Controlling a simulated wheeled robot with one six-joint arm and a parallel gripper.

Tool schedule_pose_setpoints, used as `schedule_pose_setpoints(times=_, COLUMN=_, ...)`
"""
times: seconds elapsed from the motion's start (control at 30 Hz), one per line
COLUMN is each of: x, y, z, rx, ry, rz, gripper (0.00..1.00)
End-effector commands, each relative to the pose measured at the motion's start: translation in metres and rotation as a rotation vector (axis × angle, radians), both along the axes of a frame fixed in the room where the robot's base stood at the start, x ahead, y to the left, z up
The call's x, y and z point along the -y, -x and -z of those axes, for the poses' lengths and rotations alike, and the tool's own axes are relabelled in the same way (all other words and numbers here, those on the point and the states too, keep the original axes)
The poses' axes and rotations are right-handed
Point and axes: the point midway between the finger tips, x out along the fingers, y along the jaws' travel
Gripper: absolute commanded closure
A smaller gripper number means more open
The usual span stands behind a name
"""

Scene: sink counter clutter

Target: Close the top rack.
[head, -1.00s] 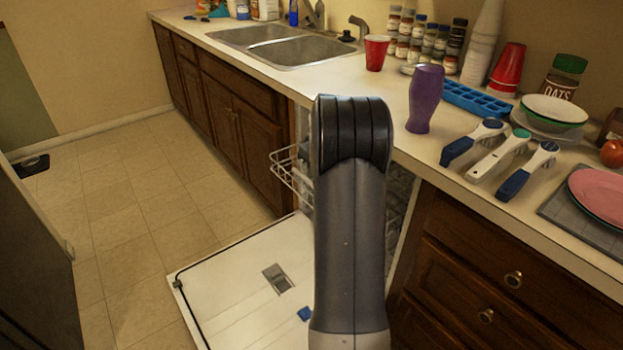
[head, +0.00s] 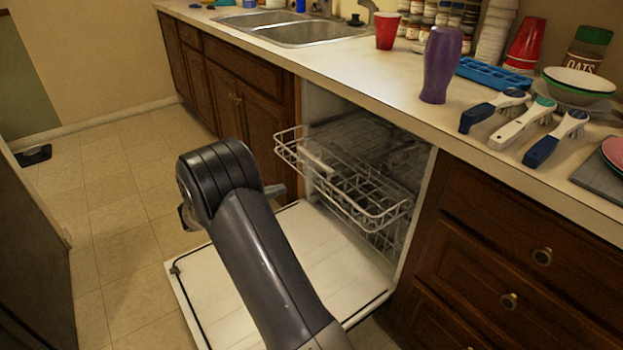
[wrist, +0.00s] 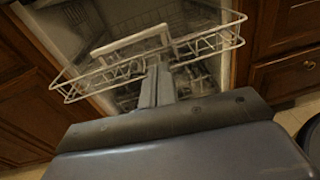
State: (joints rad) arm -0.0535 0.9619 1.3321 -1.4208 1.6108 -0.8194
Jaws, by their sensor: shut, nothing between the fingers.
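The top rack (head: 349,207) is a white wire basket pulled partly out of the dishwasher under the counter. Its front sticks out over the lowered door (head: 335,255). The rack also fills the upper middle of the wrist view (wrist: 205,45), with a white bar across it. My gripper (head: 279,190) is just left of and in front of the rack in the head view, mostly hidden behind my arm. In the wrist view its fingers (wrist: 156,78) are together and empty, pointing at the front of the rack. I cannot tell whether they touch it.
The door lies flat and open below the rack. The counter above holds a purple bottle (head: 441,65), several brushes (head: 525,122), a red cup (head: 387,30) and a sink (head: 300,32). Drawers (head: 500,240) stand to the right.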

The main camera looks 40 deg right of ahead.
Motion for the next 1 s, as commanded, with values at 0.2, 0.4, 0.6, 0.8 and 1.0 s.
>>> schedule_pose_setpoints(times=0.2, x=-0.013, y=-0.010, z=-0.003, rx=-0.024, ry=0.087, rz=-0.074, gripper=1.00)
schedule_pose_setpoints(times=0.4, x=0.014, y=-0.010, z=-0.003, rx=-0.023, ry=0.087, rz=-0.071, gripper=1.00)
schedule_pose_setpoints(times=0.6, x=0.058, y=-0.009, z=-0.001, rx=-0.022, ry=0.086, rz=-0.070, gripper=1.00)
schedule_pose_setpoints(times=0.8, x=0.097, y=-0.009, z=-0.001, rx=-0.022, ry=0.085, rz=-0.070, gripper=1.00)
schedule_pose_setpoints(times=1.0, x=0.118, y=-0.010, z=-0.003, rx=-0.022, ry=0.085, rz=-0.073, gripper=1.00)
